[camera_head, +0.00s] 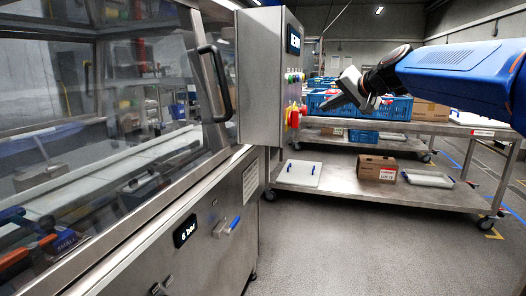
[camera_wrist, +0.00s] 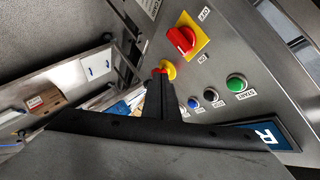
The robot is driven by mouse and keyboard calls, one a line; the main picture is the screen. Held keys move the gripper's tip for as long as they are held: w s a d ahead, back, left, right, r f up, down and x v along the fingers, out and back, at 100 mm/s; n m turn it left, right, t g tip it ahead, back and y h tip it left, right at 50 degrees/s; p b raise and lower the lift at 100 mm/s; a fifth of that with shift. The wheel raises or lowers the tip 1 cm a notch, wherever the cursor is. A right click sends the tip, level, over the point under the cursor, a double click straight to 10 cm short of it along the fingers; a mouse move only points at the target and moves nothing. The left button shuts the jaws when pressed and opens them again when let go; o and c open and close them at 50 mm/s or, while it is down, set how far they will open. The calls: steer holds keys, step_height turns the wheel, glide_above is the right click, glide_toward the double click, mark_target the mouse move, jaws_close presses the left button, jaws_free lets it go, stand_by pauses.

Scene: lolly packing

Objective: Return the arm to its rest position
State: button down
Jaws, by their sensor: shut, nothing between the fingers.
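My gripper (camera_head: 328,103) is at the end of my blue arm in the head view, held in the air to the right of the grey control box (camera_head: 262,75). Its fingers are shut and empty. In the wrist view the dark fingers (camera_wrist: 160,85) point toward the control panel (camera_wrist: 215,60), with their tips close to a red and yellow button (camera_wrist: 168,69) in the picture. Whether they touch it cannot be told.
A machine with a clear door and black handle (camera_head: 217,84) fills the left. A steel trolley with blue crates (camera_head: 381,108) stands behind my gripper; a cardboard box (camera_head: 377,168) is on its lower shelf. The floor (camera_head: 345,245) in front is clear.

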steer(key=s+d+f+n+g+h, duration=0.2)
steer(key=s+d+f+g+h, duration=0.1)
steer(key=s+f, duration=1.5)
steer(key=s+d+f+n+g+h, duration=0.2)
steer(key=s+d+f+g+h, duration=0.1)
steer(key=s+f, duration=1.5)
steer(key=s+d, duration=0.1)
steer(key=s, duration=0.6)
steer(key=shift+r, duration=0.1)
